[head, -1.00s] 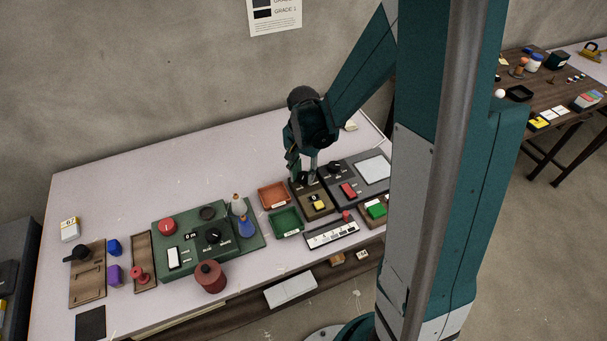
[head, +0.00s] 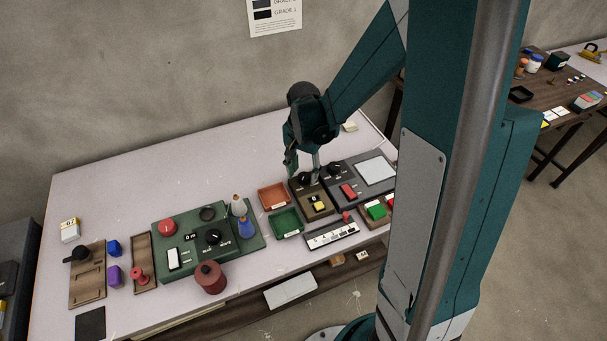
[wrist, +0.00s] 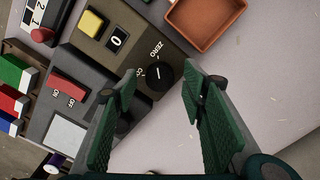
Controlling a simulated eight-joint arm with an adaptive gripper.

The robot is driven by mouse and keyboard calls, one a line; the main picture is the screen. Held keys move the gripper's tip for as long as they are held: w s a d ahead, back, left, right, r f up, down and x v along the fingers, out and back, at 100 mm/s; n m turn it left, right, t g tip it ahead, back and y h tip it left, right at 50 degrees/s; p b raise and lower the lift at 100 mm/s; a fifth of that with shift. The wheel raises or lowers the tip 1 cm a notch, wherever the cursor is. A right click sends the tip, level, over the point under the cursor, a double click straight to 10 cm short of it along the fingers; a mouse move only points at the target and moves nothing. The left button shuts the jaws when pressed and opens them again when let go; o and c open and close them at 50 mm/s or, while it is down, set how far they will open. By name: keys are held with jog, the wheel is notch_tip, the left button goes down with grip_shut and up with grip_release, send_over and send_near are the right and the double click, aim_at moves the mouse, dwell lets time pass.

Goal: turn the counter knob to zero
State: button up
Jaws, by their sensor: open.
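The counter (head: 318,211) is a brown box with a yellow button (wrist: 91,23) and a small display (wrist: 116,40) that reads 0. Its round black knob (wrist: 160,78) stands at one end, near a ZERO label and a second label partly hidden. A short white mark on the knob tilts roughly toward the ZERO side; its exact setting is hard to tell. My gripper (wrist: 160,82) is open and empty, with its green fingers apart on either side of the knob in the wrist view. In the head view my gripper (head: 303,165) hangs just above the knob end; I see no clear contact.
A grey box with a red ON/OFF switch (wrist: 67,88) sits close beside the counter. An orange tray (head: 273,196) and a green tray (head: 287,222) lie on the other side. The table (head: 200,165) is clear behind these.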

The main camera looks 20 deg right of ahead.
aim_at(304, 177)
notch_tip(304, 177, up, 10)
jog(key=shift+r, duration=0.25)
dwell(0.5)
dwell(0.3)
jog(key=s+a+r+n+t, duration=0.3)
jog(key=s+r+n, duration=0.2)
jog(key=s, duration=0.4)
jog(key=s+a+r+n+t, duration=0.3)
jog(key=s+r+n+t, duration=0.1)
jog(key=s+r, duration=0.3)
jog(key=shift+s+a+r+n, duration=0.15)
jog(key=shift+s+r+n, duration=0.25)
jog(key=shift+s+n, duration=0.5)
dwell(0.3)
jog(key=shift+s+a, duration=0.1)
dwell(2.6)
